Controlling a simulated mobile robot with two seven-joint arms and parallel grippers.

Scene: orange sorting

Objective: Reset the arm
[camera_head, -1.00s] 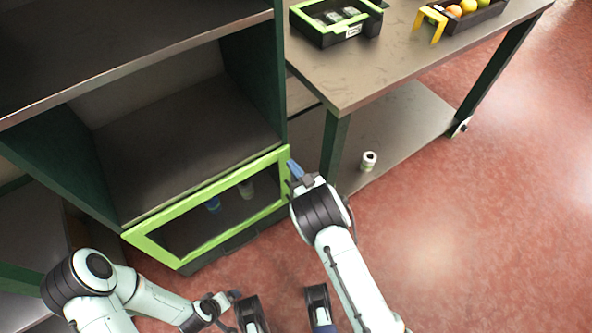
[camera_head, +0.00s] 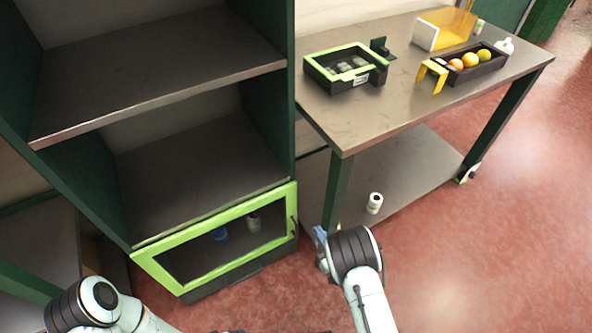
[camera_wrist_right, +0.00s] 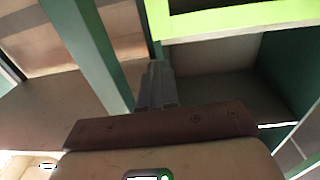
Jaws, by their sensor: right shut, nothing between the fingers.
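My right gripper (camera_head: 321,241) is beside the right edge of the green-framed cabinet door (camera_head: 215,238), in front of the table's near leg. Its fingers are shut and empty; they also show in the right wrist view (camera_wrist_right: 156,84), pointing toward the table leg and shelf. It stands apart from the door, as far as I can tell. My left arm (camera_head: 95,305) is at the bottom left, and its gripper is out of the picture.
The table (camera_head: 400,105) holds a green-rimmed box (camera_head: 325,82) and a dark crate (camera_head: 490,68) with several fruits. A white roll (camera_head: 375,203) stands on its lower shelf. The red floor (camera_head: 480,260) at right is clear.

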